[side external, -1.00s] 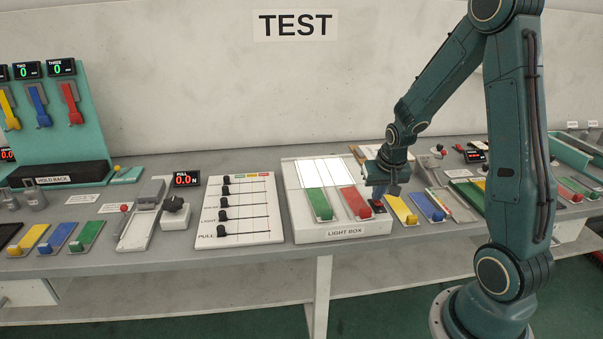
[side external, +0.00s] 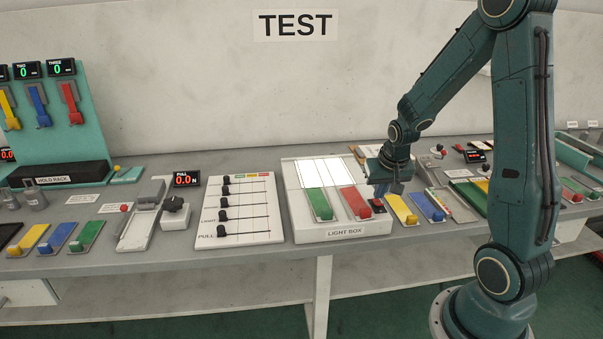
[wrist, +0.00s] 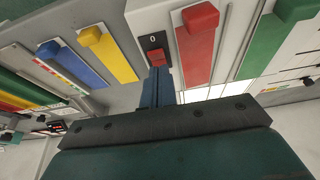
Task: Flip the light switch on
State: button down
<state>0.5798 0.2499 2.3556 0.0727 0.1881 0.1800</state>
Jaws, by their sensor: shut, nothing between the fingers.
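The light switch is a small red rocker in a black plate marked 0 (wrist: 155,56), on the light box (side external: 345,229) beside its red slider; its red part also shows in the side view (side external: 377,204). My gripper (wrist: 158,72) is shut and empty. In the wrist view its fingertips are at the lower edge of the red rocker; I cannot tell whether they touch it. In the side view my gripper (side external: 379,194) is just above the switch.
The box's red slider (side external: 356,201) and green slider (side external: 319,204) are close to the switch. Yellow (side external: 401,210) and blue (side external: 427,207) pieces lie to its right. The light box's white panels (side external: 327,172) are behind. Open air is above the bench.

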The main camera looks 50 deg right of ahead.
aim_at(379, 203)
notch_tip(379, 203, up, 13)
dwell(0.6)
jog(key=shift+a, duration=0.1)
jog(key=s+a+r+n+t+y, duration=0.1)
jog(key=s+a+n, duration=0.3)
jog(key=a, duration=0.7)
jog(key=s+a+r+n+t+y, duration=0.1)
jog(key=s+a+r+n, duration=0.2)
jog(key=s+a+n, duration=0.2)
jog(key=s+a, duration=0.3)
jog(key=a, duration=0.2)
jog(key=shift+s+a+r+t+y, duration=0.15)
jog(key=shift+a+r+t+y, duration=0.2)
jog(key=shift+r+t+y, duration=0.05)
